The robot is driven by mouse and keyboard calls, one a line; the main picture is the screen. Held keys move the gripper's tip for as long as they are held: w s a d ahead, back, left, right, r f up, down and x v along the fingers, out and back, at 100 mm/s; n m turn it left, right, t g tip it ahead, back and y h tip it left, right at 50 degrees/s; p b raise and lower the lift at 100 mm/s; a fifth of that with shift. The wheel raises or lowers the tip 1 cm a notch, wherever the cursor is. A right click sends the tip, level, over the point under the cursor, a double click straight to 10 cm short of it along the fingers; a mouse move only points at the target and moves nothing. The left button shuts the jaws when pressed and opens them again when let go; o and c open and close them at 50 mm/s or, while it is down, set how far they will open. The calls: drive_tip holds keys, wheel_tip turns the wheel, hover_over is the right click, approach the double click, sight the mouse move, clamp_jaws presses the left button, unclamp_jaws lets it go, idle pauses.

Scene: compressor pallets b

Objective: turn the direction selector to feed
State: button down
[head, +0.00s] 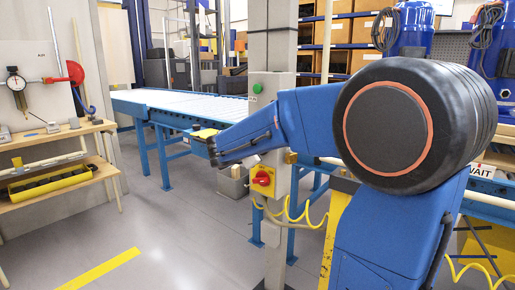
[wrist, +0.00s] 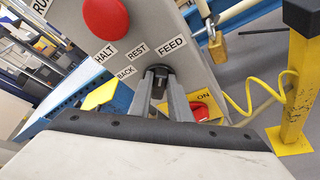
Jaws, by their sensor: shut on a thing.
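The direction selector (wrist: 159,72) is a small dark knob on the grey control panel (wrist: 190,62), with labels BACK, REST and FEED around it in the wrist view. My gripper (wrist: 161,88) is shut on the knob, one grey finger on each side. The fingers hide much of the knob, so I cannot tell which label it points to. In the head view my gripper (head: 218,155) is beside the grey post (head: 272,50), and the selector is hidden there.
A red button (wrist: 105,17) labelled HALT is on the same panel. A red rotary switch (wrist: 200,111) marked ON sits just right of my fingers. A brass padlock (wrist: 217,47), a yellow cable (wrist: 262,108) and a yellow post (wrist: 300,85) are at right.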

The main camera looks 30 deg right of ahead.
drive_tip(key=shift+s, duration=0.1)
idle(0.3)
drive_tip(key=c, duration=1.6)
unclamp_jaws()
drive_tip(key=shift+c, duration=0.2)
drive_tip(key=v, duration=1.7)
drive_tip(key=shift+s, duration=0.25)
drive_tip(key=shift+f, duration=0.1)
